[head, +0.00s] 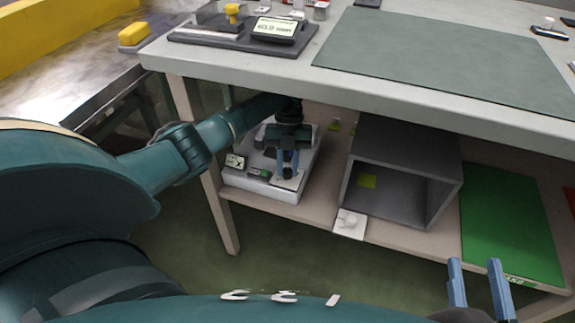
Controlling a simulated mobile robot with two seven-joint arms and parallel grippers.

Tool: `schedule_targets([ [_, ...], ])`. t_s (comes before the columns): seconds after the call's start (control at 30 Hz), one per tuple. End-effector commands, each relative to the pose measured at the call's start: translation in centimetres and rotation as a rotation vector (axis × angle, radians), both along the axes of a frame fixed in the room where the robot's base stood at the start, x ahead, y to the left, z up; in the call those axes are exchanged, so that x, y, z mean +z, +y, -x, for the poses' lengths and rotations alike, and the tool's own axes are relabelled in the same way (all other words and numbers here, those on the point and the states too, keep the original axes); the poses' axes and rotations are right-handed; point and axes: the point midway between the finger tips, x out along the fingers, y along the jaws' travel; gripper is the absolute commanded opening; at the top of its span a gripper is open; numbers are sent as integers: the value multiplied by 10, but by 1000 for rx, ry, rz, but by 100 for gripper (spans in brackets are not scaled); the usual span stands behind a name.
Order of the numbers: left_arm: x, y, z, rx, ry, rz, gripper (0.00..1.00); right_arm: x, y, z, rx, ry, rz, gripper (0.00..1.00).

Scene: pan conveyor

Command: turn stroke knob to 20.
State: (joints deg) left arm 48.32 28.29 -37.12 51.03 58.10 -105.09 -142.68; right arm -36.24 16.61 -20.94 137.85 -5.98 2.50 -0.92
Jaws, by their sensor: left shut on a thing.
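A white and grey device (265,188) stands at the left end of the shelf under the table. A small dark display (235,161) and a green-lit part (258,173) show on its front. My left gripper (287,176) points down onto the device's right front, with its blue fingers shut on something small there. I take this to be the stroke knob, but the fingers hide most of it and its setting cannot be read. My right gripper (478,270) is at the lower right, its blue fingers apart and empty, away from the device.
A grey open box (447,188) stands right of the device, with a white plate with a knob (349,224) in front. A green panel (510,225) lies further right. The tabletop (440,92) overhangs the shelf. A scale (272,30) and a yellow block (133,34) are above.

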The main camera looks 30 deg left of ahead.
Motion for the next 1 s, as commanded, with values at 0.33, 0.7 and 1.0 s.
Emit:
schedule_targets([
  [0.33, -1, 0, 1, -15, 2, -2, 0, 4, 0, -1, 2, -10, -1, 36],
  [0.7, -1, 0, 0, -14, 2, -1, 41, -1, 0, -1, 0, 0, 3, 36],
  [1.0, 2, 0, -1, -13, 0, 0, 45, -3, -1, 0, 0, 9, 5, 36],
])
